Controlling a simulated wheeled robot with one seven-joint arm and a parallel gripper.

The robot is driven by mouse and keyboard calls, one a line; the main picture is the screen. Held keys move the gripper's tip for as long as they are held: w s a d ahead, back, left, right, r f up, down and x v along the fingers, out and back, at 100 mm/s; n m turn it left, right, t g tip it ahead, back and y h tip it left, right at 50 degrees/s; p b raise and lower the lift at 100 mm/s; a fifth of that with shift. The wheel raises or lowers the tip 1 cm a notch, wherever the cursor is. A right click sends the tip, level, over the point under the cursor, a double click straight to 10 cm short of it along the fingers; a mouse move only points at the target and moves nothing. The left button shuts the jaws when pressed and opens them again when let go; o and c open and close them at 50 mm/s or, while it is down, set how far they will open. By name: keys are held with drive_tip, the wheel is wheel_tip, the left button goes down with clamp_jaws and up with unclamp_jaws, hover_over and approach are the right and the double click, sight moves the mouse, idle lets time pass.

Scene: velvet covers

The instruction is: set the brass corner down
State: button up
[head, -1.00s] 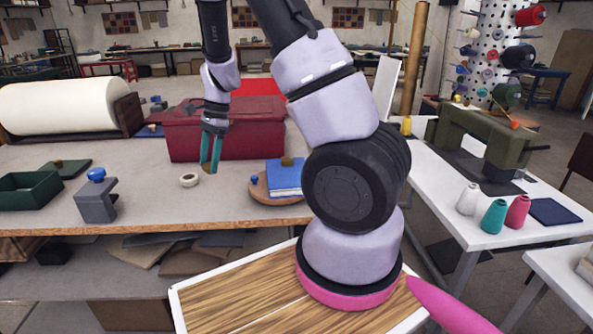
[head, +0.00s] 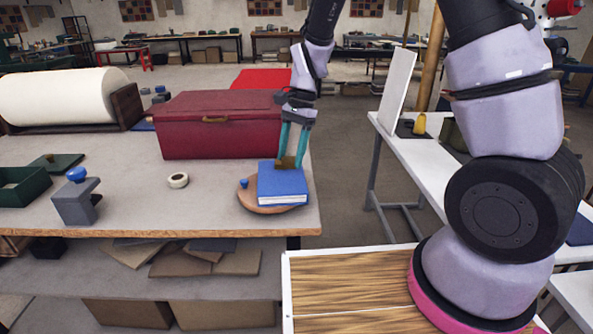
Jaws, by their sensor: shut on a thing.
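My gripper (head: 288,158) has its teal fingers pointing down at the back edge of a blue book (head: 283,186). It is shut on a small brass corner (head: 287,163), which shows at the fingertips, at or just above the book's top. I cannot tell whether it touches the book, or whether a second brass piece there is hidden by the fingers. The book lies flat on a round wooden board (head: 252,201) on the grey worktable (head: 180,209).
A dark red box (head: 190,137) stands just behind and left of the book. A small blue-knobbed piece (head: 243,183) sits on the board. The table's right edge is close.

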sight(290, 181)
drive_tip(key=shift+a+f, duration=0.1)
drive_tip(key=shift+f, duration=2.4)
drive_tip(key=shift+f, duration=0.1)
drive_tip(key=o, duration=1.3)
drive_tip(key=v, duration=1.3)
drive_tip(key=s+d+r+n+t+y, duration=0.15)
drive_tip(key=s+d+r+t, duration=0.25)
drive_tip(key=d+r, duration=0.75)
drive_tip(key=shift+s+d+r+n+t+h, duration=0.3)
drive_tip(key=shift+s+d+r+n+t, duration=0.35)
drive_tip(key=shift+s+d+r+t, duration=0.9)
drive_tip(key=shift+s+d+r+n+t+h, duration=0.35)
drive_tip(key=shift+s+d+r+n, duration=0.55)
drive_tip(key=shift+s, duration=1.45)
drive_tip(key=shift+s+d+r+n+t+h, duration=0.35)
drive_tip(key=shift+s+d+r+t, duration=0.75)
drive_tip(key=shift+s+r, duration=0.8)
